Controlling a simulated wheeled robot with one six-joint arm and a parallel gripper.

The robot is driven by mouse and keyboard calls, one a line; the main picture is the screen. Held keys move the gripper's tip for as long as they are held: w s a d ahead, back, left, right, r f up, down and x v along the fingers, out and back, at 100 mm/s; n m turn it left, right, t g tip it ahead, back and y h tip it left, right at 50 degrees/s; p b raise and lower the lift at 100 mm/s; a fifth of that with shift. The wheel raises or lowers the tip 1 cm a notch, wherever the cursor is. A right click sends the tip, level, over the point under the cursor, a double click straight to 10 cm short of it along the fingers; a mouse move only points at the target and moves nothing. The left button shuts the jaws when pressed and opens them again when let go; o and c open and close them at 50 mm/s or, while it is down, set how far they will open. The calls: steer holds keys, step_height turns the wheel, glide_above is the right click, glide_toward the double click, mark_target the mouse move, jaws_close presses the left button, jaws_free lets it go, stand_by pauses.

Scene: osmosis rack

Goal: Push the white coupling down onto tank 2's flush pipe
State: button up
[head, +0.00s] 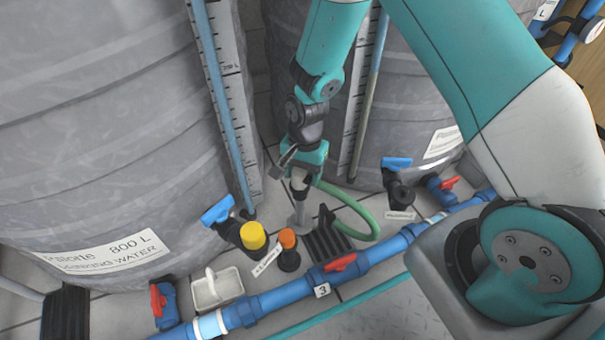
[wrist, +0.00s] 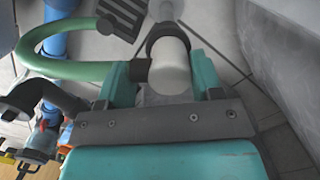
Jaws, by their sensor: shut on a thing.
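The white coupling (wrist: 172,66) shows in the wrist view as a short white cylinder between the two teal fingers. My gripper (wrist: 168,76) is shut on it. In the head view my gripper (head: 301,178) points down over the upright grey pipe (head: 299,215) on the floor between the two tanks. The dark collar (head: 300,189) is just under the fingers, in line with the pipe. I cannot tell how far the coupling is over the pipe end.
A green hose (head: 360,211) curves beside my gripper. Grey tanks stand at left (head: 100,120) and behind (head: 412,110). A blue pipe (head: 385,252) with a red-handled valve (head: 341,263) crosses in front.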

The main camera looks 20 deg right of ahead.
mark_target(303, 173)
step_height(303, 173, up, 20)
steer(key=p, duration=1.1)
